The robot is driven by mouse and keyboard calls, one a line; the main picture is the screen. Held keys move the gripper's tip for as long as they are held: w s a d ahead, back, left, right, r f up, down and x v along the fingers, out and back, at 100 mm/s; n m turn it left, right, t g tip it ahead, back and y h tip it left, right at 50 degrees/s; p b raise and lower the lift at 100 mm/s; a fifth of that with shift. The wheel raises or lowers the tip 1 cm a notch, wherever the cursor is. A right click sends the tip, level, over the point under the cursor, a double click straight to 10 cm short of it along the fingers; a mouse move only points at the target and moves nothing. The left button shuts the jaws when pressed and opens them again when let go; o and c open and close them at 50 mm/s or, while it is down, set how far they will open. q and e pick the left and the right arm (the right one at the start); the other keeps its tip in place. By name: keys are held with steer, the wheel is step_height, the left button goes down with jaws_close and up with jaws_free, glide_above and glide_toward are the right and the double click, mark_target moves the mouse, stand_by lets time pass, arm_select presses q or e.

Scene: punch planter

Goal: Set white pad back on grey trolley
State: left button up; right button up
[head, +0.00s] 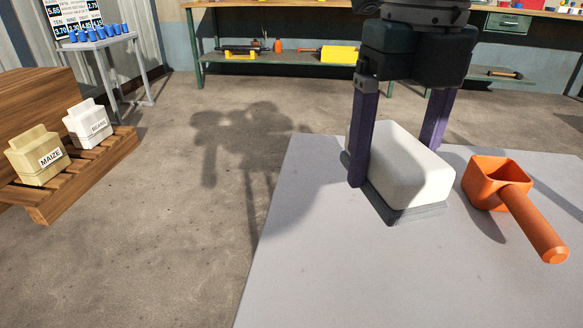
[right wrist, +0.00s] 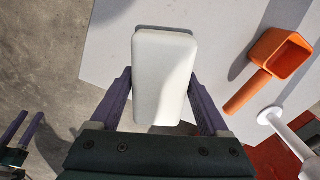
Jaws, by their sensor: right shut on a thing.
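The white pad (head: 400,168) is a rounded white block with a thin grey layer under it. My right gripper (head: 395,170) is shut on it, with one purple finger on each side. The pad is at the far part of the grey trolley's flat top (head: 330,270), level and very low; I cannot tell whether it touches. The pad (right wrist: 165,80) also shows between the fingers in the right wrist view. My left gripper (right wrist: 22,130) shows at the left edge of that view, its fingers apart and nothing between them.
An orange scoop (head: 489,183) lies on the trolley just right of the pad, its handle toward me. A white post (right wrist: 285,130) stands at the right in the right wrist view. A pallet (head: 85,175) with maize and beans sacks is at the left. The trolley's near top is clear.

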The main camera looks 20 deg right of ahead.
mark_target(371, 242)
step_height(371, 242, down, 9)
steer(key=shift+r+b, duration=0.1)
steer(key=shift+b, duration=1.05)
steer(key=o, duration=1)
steer(key=shift+o, duration=0.2)
